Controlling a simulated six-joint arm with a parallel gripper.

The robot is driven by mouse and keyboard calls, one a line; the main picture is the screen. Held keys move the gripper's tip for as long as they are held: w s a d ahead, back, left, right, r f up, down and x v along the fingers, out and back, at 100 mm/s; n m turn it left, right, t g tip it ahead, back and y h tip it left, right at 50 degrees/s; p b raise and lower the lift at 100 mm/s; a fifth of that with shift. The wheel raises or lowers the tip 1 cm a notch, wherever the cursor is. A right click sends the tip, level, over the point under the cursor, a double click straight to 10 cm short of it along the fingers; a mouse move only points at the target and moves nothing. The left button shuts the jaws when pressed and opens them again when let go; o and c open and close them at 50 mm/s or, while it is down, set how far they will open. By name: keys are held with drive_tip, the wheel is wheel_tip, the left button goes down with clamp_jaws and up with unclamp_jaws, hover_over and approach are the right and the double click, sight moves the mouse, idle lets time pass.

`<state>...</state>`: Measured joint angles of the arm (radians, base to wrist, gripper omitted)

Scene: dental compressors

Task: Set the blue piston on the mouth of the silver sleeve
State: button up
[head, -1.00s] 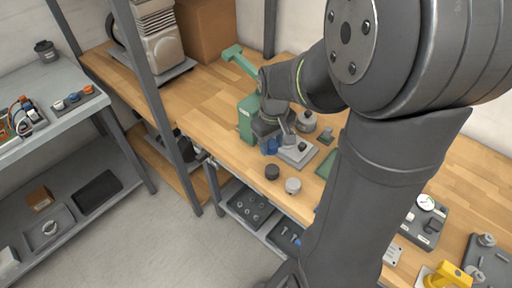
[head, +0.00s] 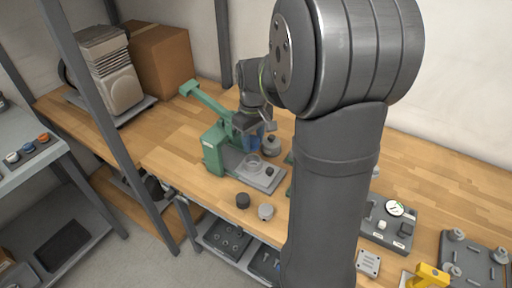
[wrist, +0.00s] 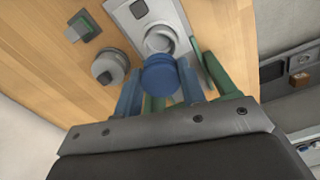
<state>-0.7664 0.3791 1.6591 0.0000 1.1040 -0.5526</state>
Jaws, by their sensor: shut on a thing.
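My gripper (wrist: 160,88) is shut on the blue piston (wrist: 160,74), with one blue finger on each side of it. The silver sleeve (wrist: 160,40) is an open ring on the grey plate of the green press (head: 213,152). In the head view the piston (head: 252,143) is held just above the sleeve (head: 253,162), with its lower end near the mouth. I cannot tell whether they touch. In the wrist view the piston covers the near edge of the sleeve's mouth.
A grey knobbed cylinder (head: 271,146) stands close behind the plate (head: 272,183). A black cap (head: 243,200) and a light cap (head: 266,211) lie near the bench's front edge. The press's green lever (head: 207,99) rises at the left. A gauge box (head: 390,222) is at the right.

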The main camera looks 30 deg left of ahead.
sight(253, 150)
drive_tip(key=shift+f, duration=2.35)
drive_tip(key=shift+f, duration=0.75)
